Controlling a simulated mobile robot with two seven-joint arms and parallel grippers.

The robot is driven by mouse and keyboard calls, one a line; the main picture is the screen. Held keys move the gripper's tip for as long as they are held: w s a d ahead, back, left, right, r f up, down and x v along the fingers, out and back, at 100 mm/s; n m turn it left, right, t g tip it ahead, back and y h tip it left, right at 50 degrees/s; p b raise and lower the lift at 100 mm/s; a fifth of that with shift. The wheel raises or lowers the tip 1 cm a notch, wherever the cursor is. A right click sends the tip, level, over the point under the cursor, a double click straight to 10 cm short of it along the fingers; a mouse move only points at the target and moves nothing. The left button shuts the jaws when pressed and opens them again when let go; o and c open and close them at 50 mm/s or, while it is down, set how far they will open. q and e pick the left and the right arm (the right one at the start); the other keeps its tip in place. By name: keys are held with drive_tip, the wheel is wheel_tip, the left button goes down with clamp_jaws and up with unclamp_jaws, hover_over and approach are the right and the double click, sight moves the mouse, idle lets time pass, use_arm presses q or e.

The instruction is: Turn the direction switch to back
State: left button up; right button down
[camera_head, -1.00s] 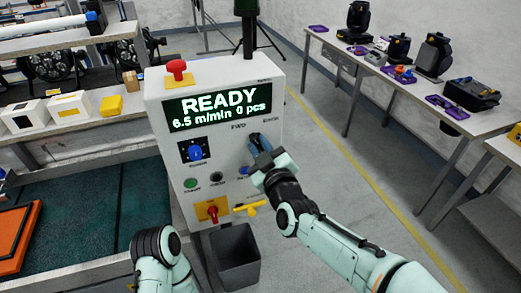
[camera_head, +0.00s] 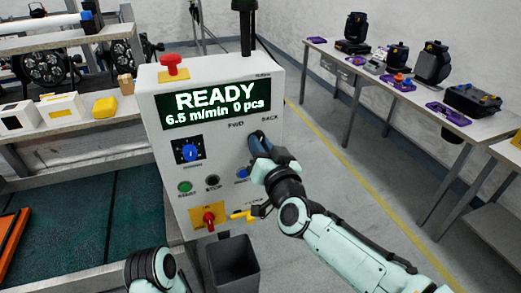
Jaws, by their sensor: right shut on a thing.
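The direction switch sits on the right of the white control panel (camera_head: 222,180), below the labels FWD (camera_head: 236,125) and BACK (camera_head: 270,119). My right gripper (camera_head: 257,146) is at the switch and shut on it. The gripper hides most of the switch, so I cannot tell which way its knob points. The display (camera_head: 209,104) reads READY, 6.5 m/min, 0 pcs. My left arm shows only as a dark joint and pale link at the bottom; its gripper is out of view.
A red button (camera_head: 174,66) tops the panel. A blue knob (camera_head: 190,152), a green button (camera_head: 185,187) and a red switch on a yellow plate (camera_head: 208,217) are on its face. A dark bin (camera_head: 232,262) stands below. A bench (camera_head: 400,100) with devices is at the right.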

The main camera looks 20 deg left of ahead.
drive_tip(key=shift+m+b, duration=0.5)
drive_tip(key=shift+m, duration=1.3)
drive_tip(key=shift+f, duration=0.1)
drive_tip(key=c, duration=1)
unclamp_jaws()
drive_tip(key=shift+c, duration=0.2)
drive_tip(key=b+v, duration=0.1)
drive_tip(key=v, duration=1.2)
drive_tip(key=shift+d, duration=0.2)
drive_tip(key=shift+s, duration=0.1)
